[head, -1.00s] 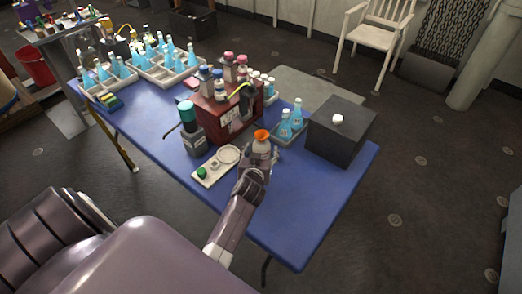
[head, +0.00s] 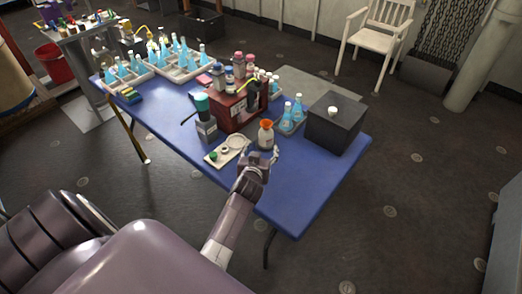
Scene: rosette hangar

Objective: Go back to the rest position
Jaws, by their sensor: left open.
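My left gripper (head: 264,157) is open at the near edge of the blue table (head: 290,190). My right gripper is not in view.
Left of the gripper are a white tray (head: 217,160) and a teal-topped device (head: 205,118). Behind stand a red box (head: 240,108) with bottles, blue flasks (head: 287,111) and a dark grey box (head: 337,128). The table's near right part is clear.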

